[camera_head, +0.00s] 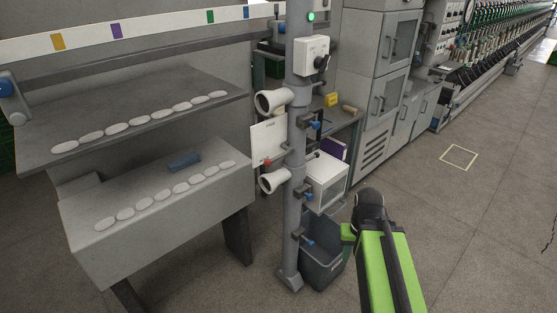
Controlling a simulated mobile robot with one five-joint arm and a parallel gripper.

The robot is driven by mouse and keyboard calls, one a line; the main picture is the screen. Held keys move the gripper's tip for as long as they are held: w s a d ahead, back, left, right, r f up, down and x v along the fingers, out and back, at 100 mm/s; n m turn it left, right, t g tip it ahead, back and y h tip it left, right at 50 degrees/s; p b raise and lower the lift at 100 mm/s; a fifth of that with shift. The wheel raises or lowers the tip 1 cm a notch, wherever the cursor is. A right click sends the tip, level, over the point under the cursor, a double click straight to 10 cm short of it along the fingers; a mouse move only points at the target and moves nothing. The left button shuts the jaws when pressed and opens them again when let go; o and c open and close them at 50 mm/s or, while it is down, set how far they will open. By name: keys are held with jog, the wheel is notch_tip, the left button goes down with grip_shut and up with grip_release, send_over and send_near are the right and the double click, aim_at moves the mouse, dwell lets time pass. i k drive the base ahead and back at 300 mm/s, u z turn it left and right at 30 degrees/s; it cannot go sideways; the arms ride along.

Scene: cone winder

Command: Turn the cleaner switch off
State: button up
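A white switch box (310,55) is fixed high on the grey post in the middle of the view. A dark knob (321,63) sits on its right side; its exact setting is too small to read. A green lamp (311,16) glows on the post above the box. I take this box for the cleaner switch, but no label is readable. My green and black arm shows at the bottom, right of the post and well below the box. My gripper's fingers cannot be made out, and nothing of mine touches the switch.
The grey post (292,225) carries two white funnels (272,101), a white box (327,181) and several blue-handled clamps. A dark bin (322,262) stands at its foot. A bench with white discs (160,205) is left. Open floor (470,230) lies right.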

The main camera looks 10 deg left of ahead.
aim_at(321, 64)
jog(key=z, duration=0.75)
jog(key=k, duration=0.1)
jog(key=u, duration=3.3)
jog(key=k, duration=1.05)
jog(key=z, duration=0.9)
jog(key=i, duration=1)
jog(key=u, duration=0.15)
